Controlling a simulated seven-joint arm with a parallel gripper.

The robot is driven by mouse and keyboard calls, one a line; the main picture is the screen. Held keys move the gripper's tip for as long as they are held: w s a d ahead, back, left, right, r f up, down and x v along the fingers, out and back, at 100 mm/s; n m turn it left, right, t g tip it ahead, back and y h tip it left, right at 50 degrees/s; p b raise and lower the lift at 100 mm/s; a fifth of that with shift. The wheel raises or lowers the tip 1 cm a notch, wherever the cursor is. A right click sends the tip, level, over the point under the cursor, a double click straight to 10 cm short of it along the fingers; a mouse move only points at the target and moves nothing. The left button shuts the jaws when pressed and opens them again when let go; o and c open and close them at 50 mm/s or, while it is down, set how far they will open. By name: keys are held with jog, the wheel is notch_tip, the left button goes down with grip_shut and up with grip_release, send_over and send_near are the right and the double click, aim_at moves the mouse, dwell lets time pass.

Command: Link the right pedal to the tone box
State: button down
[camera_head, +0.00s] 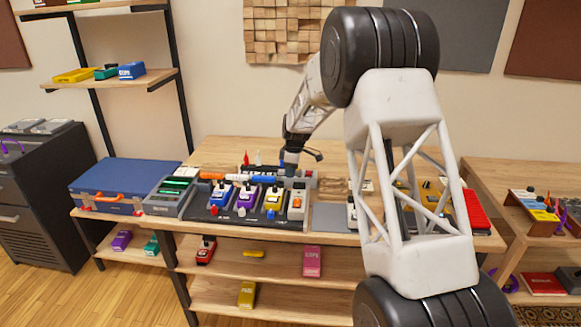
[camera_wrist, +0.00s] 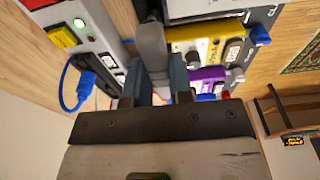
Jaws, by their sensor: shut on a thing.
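My gripper (camera_head: 289,165) is low over the back right of the pedalboard (camera_head: 228,214). In the wrist view its blue jaws (camera_wrist: 156,88) are shut on a dark grey piece (camera_wrist: 152,48), perhaps a plug; its far end is hard to make out. A yellow pedal (camera_head: 274,202), a purple pedal (camera_head: 247,198) and a blue pedal (camera_head: 221,197) stand in a row, with a pale grey pedal (camera_head: 297,204) at the right end. In the wrist view, a grey box (camera_wrist: 90,38) with a green light stands beside the jaws, with a blue cable (camera_wrist: 68,100) at it. Which is the tone box is unclear.
A blue case (camera_head: 120,178) and a grey box with green parts (camera_head: 172,194) stand left of the board. Orange and white pieces (camera_head: 211,176) lie behind the pedals. My arm hides part of the table's right, where a red pedal (camera_head: 475,209) stands. Shelves below hold more pedals.

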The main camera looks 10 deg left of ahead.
jog(key=shift+f, duration=0.7)
jog(key=shift+f, duration=1)
dwell(2.9)
jog(key=c, duration=0.5)
grip_release()
jog(key=shift+r, duration=0.15)
jog(key=shift+r, duration=3.3)
